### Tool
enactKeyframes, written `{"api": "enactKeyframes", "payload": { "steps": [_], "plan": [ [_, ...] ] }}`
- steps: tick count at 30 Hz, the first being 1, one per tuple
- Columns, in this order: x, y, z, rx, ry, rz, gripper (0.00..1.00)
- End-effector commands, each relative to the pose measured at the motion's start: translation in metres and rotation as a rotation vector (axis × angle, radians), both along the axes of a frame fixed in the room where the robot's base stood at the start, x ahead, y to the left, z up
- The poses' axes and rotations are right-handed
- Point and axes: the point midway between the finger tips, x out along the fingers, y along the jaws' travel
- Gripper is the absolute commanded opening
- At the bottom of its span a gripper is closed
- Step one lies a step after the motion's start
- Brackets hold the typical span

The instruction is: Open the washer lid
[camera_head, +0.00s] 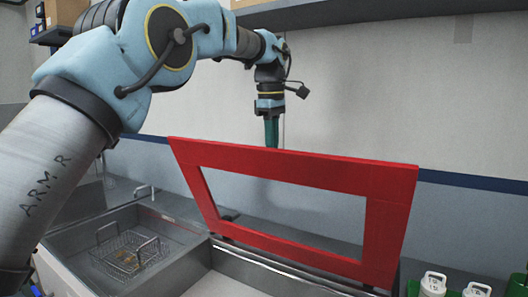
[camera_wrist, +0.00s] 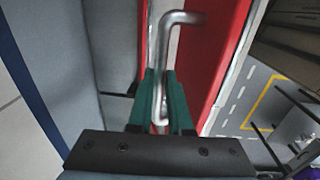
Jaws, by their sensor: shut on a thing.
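The washer lid is a red frame with a see-through opening (camera_head: 290,168). It stands raised and steeply tilted at the back of the metal washer basin (camera_head: 215,285). In the wrist view the red lid (camera_wrist: 205,45) runs past my fingers, and a bent metal handle (camera_wrist: 165,45) is fixed along it. My gripper (camera_head: 271,135) is at the lid's top edge, pointing down, with its fingertips hidden behind the lid in the head view. In the wrist view its green fingers (camera_wrist: 162,95) are shut on the handle.
A wire basket (camera_head: 130,255) sits in the sink at the left. White-capped containers (camera_head: 433,284) stand at the lower right. A wall (camera_head: 430,80) rises behind the lid. Shelves with boxes (camera_head: 65,12) are at the upper left.

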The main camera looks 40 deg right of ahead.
Motion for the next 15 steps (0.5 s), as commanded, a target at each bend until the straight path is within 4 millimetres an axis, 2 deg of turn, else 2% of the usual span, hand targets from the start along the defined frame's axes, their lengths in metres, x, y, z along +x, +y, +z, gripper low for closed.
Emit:
{"api": "enactKeyframes", "payload": {
  "steps": [1,7,15],
  "plan": [
    [-0.001,-0.006,-0.005,0.005,0.004,-0.001,0.00],
    [0.000,-0.021,-0.002,0.006,0.005,-0.001,0.00],
    [0.000,-0.033,0.000,0.008,0.006,-0.001,0.00]
  ]
}}
